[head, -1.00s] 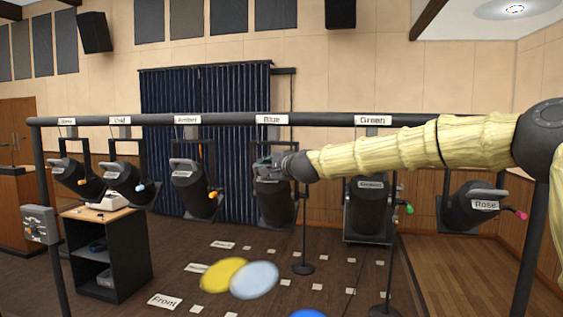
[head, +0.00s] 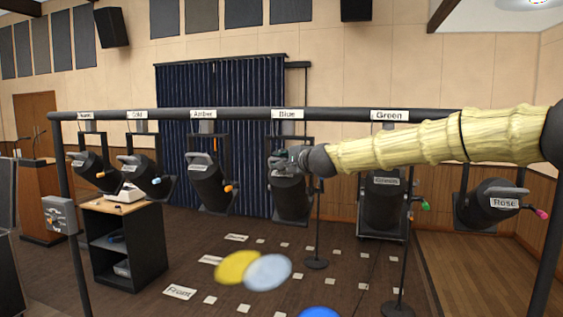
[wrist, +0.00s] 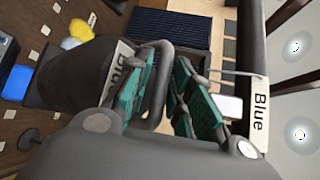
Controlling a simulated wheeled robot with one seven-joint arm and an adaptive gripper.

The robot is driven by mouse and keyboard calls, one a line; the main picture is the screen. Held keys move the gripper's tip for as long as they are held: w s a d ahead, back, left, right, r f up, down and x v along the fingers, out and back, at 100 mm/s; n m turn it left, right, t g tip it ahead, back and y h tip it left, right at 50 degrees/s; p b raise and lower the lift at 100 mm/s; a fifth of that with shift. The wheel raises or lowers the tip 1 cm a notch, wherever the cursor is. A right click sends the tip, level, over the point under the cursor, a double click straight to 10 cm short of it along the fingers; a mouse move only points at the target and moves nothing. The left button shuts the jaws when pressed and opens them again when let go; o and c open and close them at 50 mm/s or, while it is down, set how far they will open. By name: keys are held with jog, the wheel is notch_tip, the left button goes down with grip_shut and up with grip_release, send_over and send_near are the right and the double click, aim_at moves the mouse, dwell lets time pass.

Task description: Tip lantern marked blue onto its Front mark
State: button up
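The lantern marked Blue (head: 291,196) hangs from the overhead bar under its Blue tag (head: 287,114), tilted downward. It also shows in the wrist view (wrist: 70,75), with part of a Blue label on it. Its grey loop handle (wrist: 162,85) runs between the teal finger pads of my gripper (wrist: 166,88). The fingers are close in on either side of the handle and look shut on it. In the head view my gripper (head: 285,160) is at the top of this lantern. A blue light spot (head: 320,312) is cut by the bottom edge. The Front mark (head: 180,292) lies on the floor to its left.
Other lanterns hang on the same bar (head: 240,114): Amber (head: 210,188) to the left, Green (head: 384,205) and Rose (head: 488,206) to the right. Yellow (head: 236,267) and pale blue (head: 268,271) spots overlap on the floor. A black shelf (head: 125,245) stands at left.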

jog(key=v, duration=1.1)
jog(key=shift+d, duration=0.15)
jog(key=shift+f, duration=0.1)
notch_tip(320, 180, down, 17)
jog(key=a+n+g, duration=0.2)
jog(key=s+d+f+n+g+h+b, duration=0.15)
jog(key=s+f, duration=0.45)
jog(key=f, duration=0.7)
jog(key=s+f+n+g+h, duration=0.15)
jog(key=s+f, duration=0.45)
jog(key=f, duration=0.7)
jog(key=s+f+n+g, duration=0.15)
jog(key=s+f, duration=0.35)
jog(key=f, duration=0.9)
jog(key=s+d+f+n+g+h+b, duration=0.1)
jog(key=s+d+f+n+g, duration=0.15)
jog(key=s+f, duration=0.75)
jog(key=s+d+f+n+g+h, duration=0.1)
jog(key=s+d+f+g, duration=0.15)
jog(key=s+f, duration=0.75)
jog(key=s+d+f+n+g+h, duration=0.1)
jog(key=s+d, duration=0.3)
jog(key=s, duration=0.7)
jog(key=s+d+f+n+g+b, duration=0.1)
jog(key=s+d+f+n+g, duration=0.1)
jog(key=s, duration=1)
jog(key=shift+s+d+f+n+h, duration=0.3)
jog(key=shift+d+n+h, duration=0.1)
jog(key=shift+d+n, duration=0.4)
